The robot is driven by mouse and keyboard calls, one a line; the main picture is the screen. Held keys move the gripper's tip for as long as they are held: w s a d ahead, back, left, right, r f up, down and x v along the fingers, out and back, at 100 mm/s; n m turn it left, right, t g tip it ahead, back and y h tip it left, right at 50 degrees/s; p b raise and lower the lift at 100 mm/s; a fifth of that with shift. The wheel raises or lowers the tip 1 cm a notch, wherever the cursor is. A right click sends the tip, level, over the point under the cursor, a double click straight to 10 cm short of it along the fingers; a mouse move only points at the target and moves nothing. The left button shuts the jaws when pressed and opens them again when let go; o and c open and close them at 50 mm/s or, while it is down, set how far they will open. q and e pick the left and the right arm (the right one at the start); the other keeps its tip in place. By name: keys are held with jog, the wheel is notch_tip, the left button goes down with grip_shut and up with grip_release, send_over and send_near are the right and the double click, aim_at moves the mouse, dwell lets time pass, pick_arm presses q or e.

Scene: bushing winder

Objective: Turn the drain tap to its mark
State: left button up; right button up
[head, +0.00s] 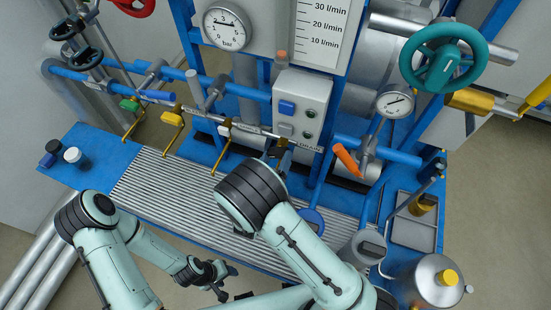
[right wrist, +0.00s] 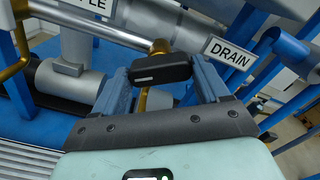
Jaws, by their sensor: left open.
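The white DRAIN label (head: 309,147) sits on the tap row, right of the other taps. It also shows in the right wrist view (right wrist: 228,53). There the drain tap's brass lever (right wrist: 142,101) hangs from its pipe, partly hidden by a black block (right wrist: 161,68). My right gripper (right wrist: 160,78) is at this lever, its two blue-grey fingers apart on either side. Whether they press on anything is unclear. In the head view my right arm hides most of the tap. My left gripper (head: 224,281) is open and empty, low in front of the bench. I cannot make out the mark.
Yellow-levered taps (head: 173,119) stand left of the drain. An orange handle (head: 346,160), a pressure gauge (head: 396,104) and a teal handwheel (head: 443,57) are to the right. A control box (head: 299,103) is above. The slatted grating (head: 165,190) is clear at left.

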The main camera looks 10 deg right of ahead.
pick_arm(q)
jog(key=shift+f, duration=0.1)
pick_arm(e)
jog(key=shift+f+m+b, duration=0.1)
jog(key=shift+m+b, duration=0.85)
jog(key=shift+m, duration=0.95)
pick_arm(q)
jog(key=shift+s+f+b, duration=0.35)
jog(key=shift+s+f, duration=0.5)
jog(key=shift+f, duration=0.2)
jog(key=shift+s+f+b, duration=0.35)
jog(key=shift+s+f, duration=0.45)
jog(key=shift+f, duration=0.25)
pick_arm(e)
jog(key=shift+m, duration=1.3)
jog(key=o, duration=1.1)
jog(key=shift+c, duration=0.2)
pick_arm(q)
jog(key=shift+s+f+b, duration=0.3)
jog(key=shift+f+b, duration=0.2)
jog(key=shift+f, duration=0.1)
jog(key=shift+s+f+b, duration=0.3)
jog(key=shift+f+b, duration=0.2)
jog(key=shift+f, duration=0.05)
pick_arm(e)
jog(key=v, duration=1.3)
jog(key=shift+s+a, duration=0.2)
